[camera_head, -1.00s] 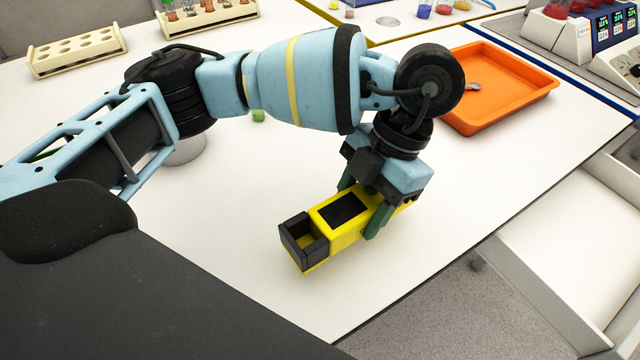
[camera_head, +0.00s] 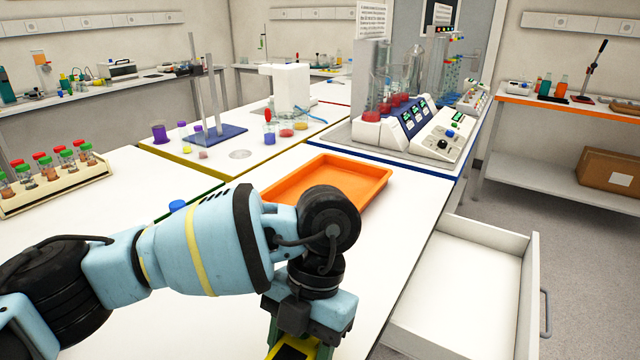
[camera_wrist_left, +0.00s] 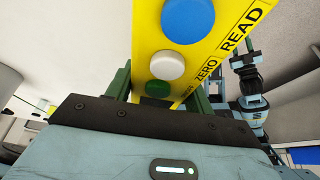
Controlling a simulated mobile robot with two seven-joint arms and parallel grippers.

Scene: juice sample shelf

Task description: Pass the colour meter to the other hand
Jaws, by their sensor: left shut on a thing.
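My left gripper (camera_head: 298,348) is shut on the yellow colour meter (camera_head: 287,353) at the bottom of the head view, where most of the meter is cut off by the picture edge. In the left wrist view the meter (camera_wrist_left: 203,50) sits between the green fingers, its face with a blue, a white and a green button and the words ZERO and READ towards the camera. Part of another light-blue arm, seemingly my right, shows at the right of that view.
An orange tray (camera_head: 378,186) lies on the white table beyond my left arm. An open white drawer (camera_head: 455,315) juts out at the right. A vial rack (camera_head: 62,185) stands at the left. Instruments with displays (camera_head: 412,135) stand behind the tray.

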